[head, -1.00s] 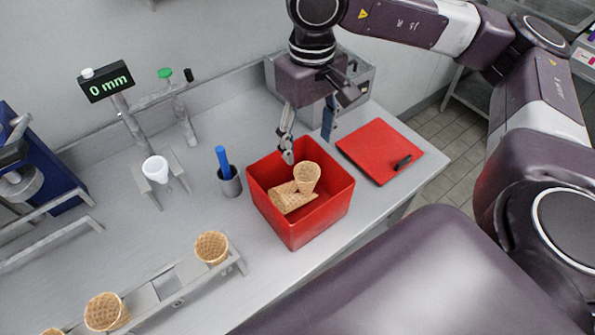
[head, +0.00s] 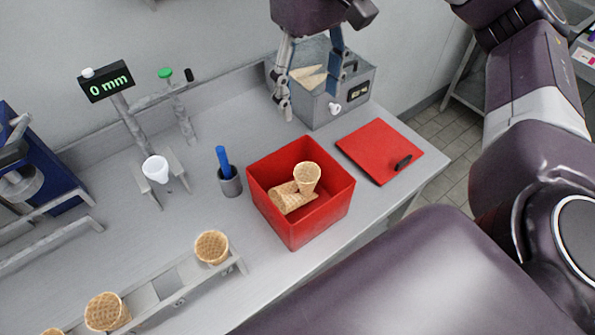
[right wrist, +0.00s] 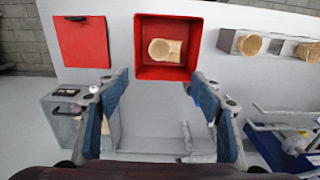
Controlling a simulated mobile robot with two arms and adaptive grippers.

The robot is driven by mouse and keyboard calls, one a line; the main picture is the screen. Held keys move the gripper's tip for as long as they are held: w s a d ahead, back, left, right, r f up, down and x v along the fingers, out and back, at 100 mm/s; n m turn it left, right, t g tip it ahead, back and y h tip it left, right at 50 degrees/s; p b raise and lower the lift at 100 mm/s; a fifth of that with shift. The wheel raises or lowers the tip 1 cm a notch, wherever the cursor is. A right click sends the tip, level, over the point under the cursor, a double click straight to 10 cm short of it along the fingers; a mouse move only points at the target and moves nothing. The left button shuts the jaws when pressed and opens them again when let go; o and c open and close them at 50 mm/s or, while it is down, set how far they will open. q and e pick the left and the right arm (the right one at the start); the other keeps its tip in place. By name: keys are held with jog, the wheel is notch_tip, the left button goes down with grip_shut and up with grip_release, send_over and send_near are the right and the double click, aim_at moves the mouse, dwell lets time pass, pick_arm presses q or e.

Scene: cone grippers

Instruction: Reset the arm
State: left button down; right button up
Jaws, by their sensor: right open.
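My right gripper (head: 312,98) is open and empty, raised above the back of the table in the head view. In the right wrist view its two blue-padded fingers (right wrist: 168,95) stand wide apart with nothing between them. The red bin (head: 325,222) lies below and in front of the gripper, with a few waffle cones inside: one upright-looking cone (head: 307,178) leans against another lying cone (head: 284,200). The bin also shows in the right wrist view (right wrist: 139,45). My left gripper is not in view.
A grey metal box (head: 352,108) stands behind the gripper fingers. A red board (head: 370,150) with a black object (head: 403,163) lies to the right. A rack (head: 145,295) holds several cones; a blue-handled tool sits in a cup (head: 230,184). A "0 mm" display (head: 106,85) stands at left.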

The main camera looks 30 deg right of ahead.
jog(key=shift+r, duration=0.5)
